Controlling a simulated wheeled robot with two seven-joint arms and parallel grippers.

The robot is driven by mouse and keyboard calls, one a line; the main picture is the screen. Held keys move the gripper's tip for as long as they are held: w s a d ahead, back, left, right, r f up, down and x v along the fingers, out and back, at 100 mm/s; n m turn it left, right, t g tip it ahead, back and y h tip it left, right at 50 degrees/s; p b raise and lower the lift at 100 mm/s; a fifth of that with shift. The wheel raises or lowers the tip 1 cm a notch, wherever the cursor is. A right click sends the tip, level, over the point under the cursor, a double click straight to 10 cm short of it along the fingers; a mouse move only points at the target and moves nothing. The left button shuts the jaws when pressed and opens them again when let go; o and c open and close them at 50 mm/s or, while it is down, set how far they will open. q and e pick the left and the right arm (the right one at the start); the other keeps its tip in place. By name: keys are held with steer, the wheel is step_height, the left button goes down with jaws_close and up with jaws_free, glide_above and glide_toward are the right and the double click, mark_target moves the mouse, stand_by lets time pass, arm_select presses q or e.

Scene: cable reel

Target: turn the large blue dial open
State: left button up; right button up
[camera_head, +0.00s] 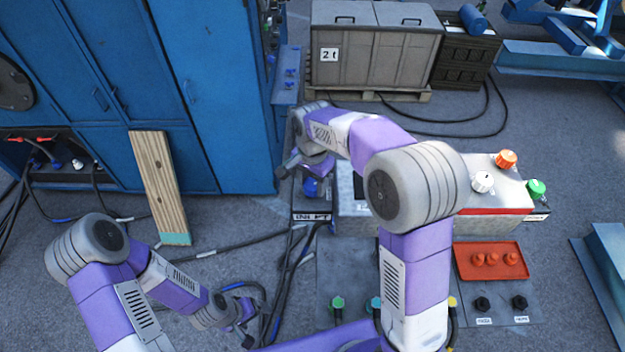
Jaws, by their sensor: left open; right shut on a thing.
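The large blue dial (312,187) sits at the left end of the grey control box, beside a small label plate. My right gripper (308,175) reaches down over it from above and is shut on it. The gripper and wrist hide part of the dial, so its turn angle cannot be read. My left gripper (244,326) is low at the left of the panel, open and apart from the dial, near black cables.
The control box (500,224) also carries an orange knob (506,159), a white knob (483,182) and a green knob (537,188). A red tray (490,276) lies in front. A wooden plank (160,190) leans on blue cabinets (215,80). Cables cross the floor.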

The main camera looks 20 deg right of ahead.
mark_target(313, 183)
steer(key=shift+r, duration=0.15)
stand_by(0.3)
steer(key=o, duration=1)
steer(key=shift+o, duration=0.2)
step_height(313, 183, up, 8)
steer(key=shift+f, duration=0.25)
